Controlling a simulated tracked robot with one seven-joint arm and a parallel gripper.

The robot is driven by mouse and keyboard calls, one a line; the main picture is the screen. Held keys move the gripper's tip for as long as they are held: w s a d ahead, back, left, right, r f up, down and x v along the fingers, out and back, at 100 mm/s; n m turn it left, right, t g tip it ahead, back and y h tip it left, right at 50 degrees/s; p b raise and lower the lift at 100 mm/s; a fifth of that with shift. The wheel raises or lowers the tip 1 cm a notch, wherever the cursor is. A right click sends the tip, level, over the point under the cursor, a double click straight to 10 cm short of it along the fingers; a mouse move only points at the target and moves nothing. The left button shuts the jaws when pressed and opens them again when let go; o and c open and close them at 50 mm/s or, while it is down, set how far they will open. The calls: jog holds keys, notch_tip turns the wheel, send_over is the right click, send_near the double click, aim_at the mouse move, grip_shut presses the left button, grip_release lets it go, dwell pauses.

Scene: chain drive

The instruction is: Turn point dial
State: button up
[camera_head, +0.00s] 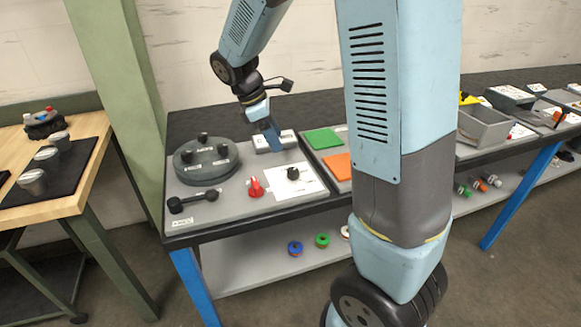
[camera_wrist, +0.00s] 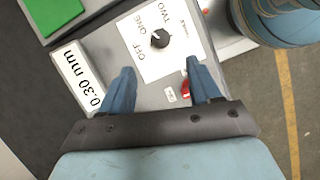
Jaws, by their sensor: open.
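The point dial is a black round knob (camera_wrist: 159,38) on a white plate (camera_wrist: 150,64) marked OFF, ONE and TWO in the wrist view. The head view also shows the knob (camera_head: 293,173) on its white plate (camera_head: 312,185) near the front of the bench. My gripper (camera_wrist: 158,72) is open and empty, its blue fingers apart, with the knob beyond the fingertips and between their lines. In the head view my gripper (camera_head: 272,140) hangs behind the dial, beside a grey block with a white label.
A red knob (camera_head: 255,188) stands just left of the dial plate. A round grey base (camera_head: 205,172) with black knobs is further left, and a black handle (camera_head: 192,201) lies in front of it. Green (camera_head: 322,139) and orange (camera_head: 338,165) pads are to the right.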

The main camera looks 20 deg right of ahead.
aim_at(292, 169)
jog(key=x, duration=1.1)
jog(key=shift+d+f, duration=0.1)
jog(key=shift+f, duration=0.25)
jog(key=shift+c, duration=0.4)
jog(key=c, duration=1)
jog(key=shift+o, duration=0.2)
jog(key=shift+m, duration=0.4)
jog(key=m+g, duration=0.1)
jog(key=m, duration=0.1)
jog(key=m+g+y, duration=0.1)
jog(key=m, duration=0.2)
jog(key=shift+w+d+m, duration=0.1)
jog(key=shift+w+m, duration=0.05)
jog(key=shift+m, duration=0.15)
jog(key=m+y, duration=0.1)
jog(key=m, duration=0.1)
jog(key=m+g+y, duration=0.1)
jog(key=m, duration=0.2)
jog(key=shift+m, duration=0.3)
